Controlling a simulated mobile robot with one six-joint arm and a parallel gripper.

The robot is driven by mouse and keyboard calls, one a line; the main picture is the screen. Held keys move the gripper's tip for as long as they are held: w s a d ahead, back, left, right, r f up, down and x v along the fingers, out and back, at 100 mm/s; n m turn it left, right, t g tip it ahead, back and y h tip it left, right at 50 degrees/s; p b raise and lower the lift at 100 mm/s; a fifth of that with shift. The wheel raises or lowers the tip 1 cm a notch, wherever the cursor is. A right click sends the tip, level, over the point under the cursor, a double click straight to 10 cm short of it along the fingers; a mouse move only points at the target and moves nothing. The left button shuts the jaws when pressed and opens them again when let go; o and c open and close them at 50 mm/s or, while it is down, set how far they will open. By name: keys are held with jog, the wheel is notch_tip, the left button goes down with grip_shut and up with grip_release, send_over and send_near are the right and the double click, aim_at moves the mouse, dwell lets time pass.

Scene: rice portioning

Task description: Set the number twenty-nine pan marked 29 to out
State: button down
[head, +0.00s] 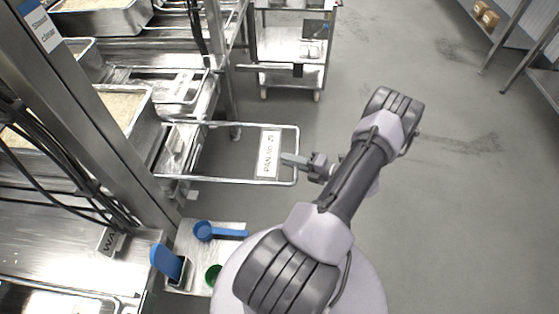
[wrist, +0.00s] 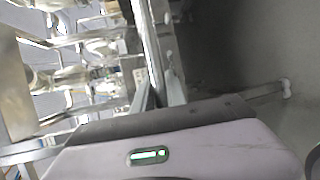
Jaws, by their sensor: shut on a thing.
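A metal wire frame (head: 225,181) sticks out to the right from the rack in the head view. It carries a white label (head: 268,153) that starts with "PAN No."; its number is too small to read surely. The inside of the frame looks bare near the label. My gripper (head: 290,159) is at the frame's outer right end, shut on its end bar, next to the label. In the wrist view my gripper (wrist: 160,98) has its fingers around a bright metal bar (wrist: 147,45). The exact contact is hard to make out there.
Rice-filled pans (head: 125,105) sit in the steel rack at left. A blue scoop (head: 204,231) and a green cup (head: 213,275) lie on a small shelf below the frame. A wheeled cart (head: 290,75) stands behind. The floor (head: 440,200) at right is clear.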

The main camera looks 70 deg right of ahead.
jog(key=shift+s+f, duration=0.2)
jog(key=shift+s, duration=0.05)
jog(key=c, duration=1.7)
grip_release()
jog(key=shift+c, duration=0.2)
jog(key=o, duration=0.3)
jog(key=shift+w+d, duration=0.1)
jog(key=shift+d, duration=0.15)
jog(key=shift+o, duration=0.2)
jog(key=shift+a, duration=0.1)
jog(key=s+a+r+p, duration=0.1)
jog(key=s+r+p, duration=0.2)
jog(key=s, duration=1.4)
